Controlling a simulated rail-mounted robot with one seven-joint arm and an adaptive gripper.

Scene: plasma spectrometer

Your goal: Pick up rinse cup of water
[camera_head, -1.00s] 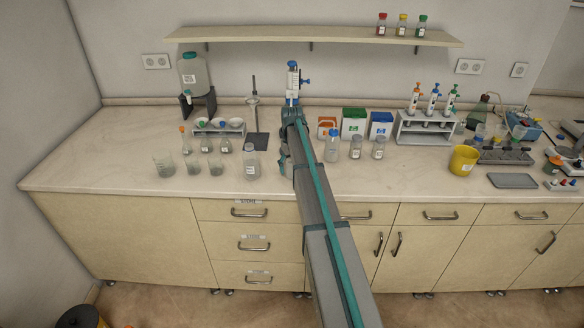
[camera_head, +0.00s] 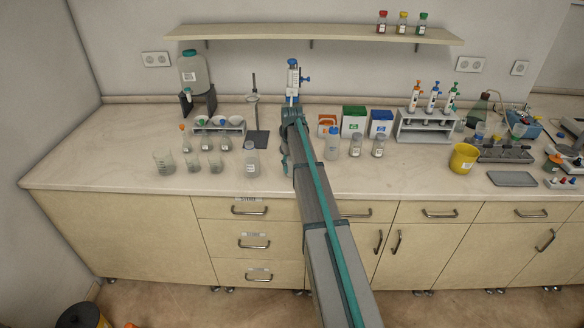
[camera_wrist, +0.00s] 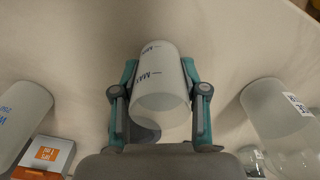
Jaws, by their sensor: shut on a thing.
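In the wrist view my gripper (camera_wrist: 159,82) is shut on a translucent whitish cup (camera_wrist: 160,77) with a blue MAX mark. One finger presses on each side of its wall. The cup's water level cannot be made out. In the head view the held cup and the fingertips are hidden behind my arm.
In the wrist view, a container with blue print (camera_wrist: 20,122) stands at left, an orange-labelled box (camera_wrist: 46,155) at lower left and a labelled container (camera_wrist: 277,108) at right. In the head view, several beakers (camera_head: 163,162) stand left, a bottle (camera_head: 333,147) right of my arm.

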